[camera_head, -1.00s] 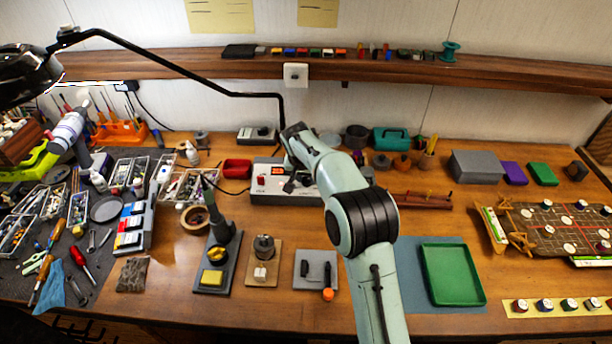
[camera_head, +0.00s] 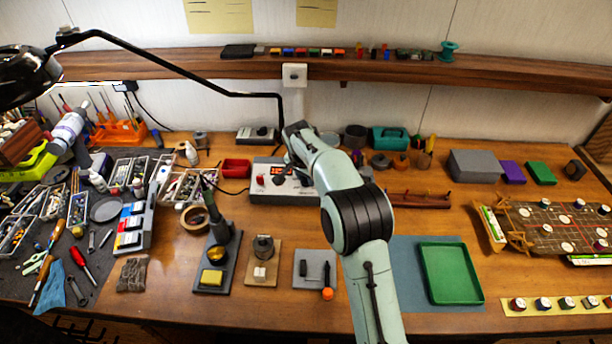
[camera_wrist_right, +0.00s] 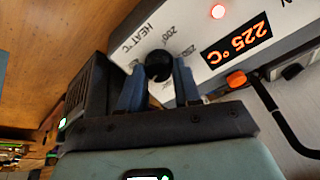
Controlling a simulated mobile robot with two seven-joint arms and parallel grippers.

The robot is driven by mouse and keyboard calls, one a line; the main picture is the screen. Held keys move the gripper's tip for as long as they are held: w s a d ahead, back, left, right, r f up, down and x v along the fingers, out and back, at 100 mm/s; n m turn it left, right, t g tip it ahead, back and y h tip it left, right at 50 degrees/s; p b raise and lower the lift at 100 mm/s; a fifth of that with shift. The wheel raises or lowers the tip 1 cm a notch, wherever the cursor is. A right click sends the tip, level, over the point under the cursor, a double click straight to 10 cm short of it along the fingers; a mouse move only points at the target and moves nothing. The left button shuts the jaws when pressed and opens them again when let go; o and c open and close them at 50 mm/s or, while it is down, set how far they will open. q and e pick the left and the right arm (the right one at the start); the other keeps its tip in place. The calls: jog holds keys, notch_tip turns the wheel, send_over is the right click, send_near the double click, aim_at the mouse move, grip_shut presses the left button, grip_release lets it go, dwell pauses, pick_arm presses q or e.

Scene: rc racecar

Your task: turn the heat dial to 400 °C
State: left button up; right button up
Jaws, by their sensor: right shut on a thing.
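The grey heating station (camera_head: 268,197) stands at the back middle of the bench in the head view. Its heat dial (camera_wrist_right: 158,65) is a round black knob on the pale front panel, beside printed "HEAT °C" markings with 200 among them. The station's display (camera_wrist_right: 237,44) reads 225 °C in orange in the right wrist view. My right gripper (camera_wrist_right: 158,82) is shut on the dial, with one blue-grey finger on each side of it. In the head view my right arm hides part of the station and the dial.
An orange-tipped part with a black cable (camera_wrist_right: 237,79) sits beside the display. A red box (camera_head: 237,168) stands left of the station. A soldering-type stand (camera_head: 218,255) and a green tray (camera_head: 451,274) are nearer the front.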

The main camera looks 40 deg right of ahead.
jog(key=o, duration=1.1)
jog(key=shift+c, duration=0.2)
jog(key=v, duration=1.3)
jog(key=shift+r, duration=0.2)
jog(key=shift+a, duration=0.1)
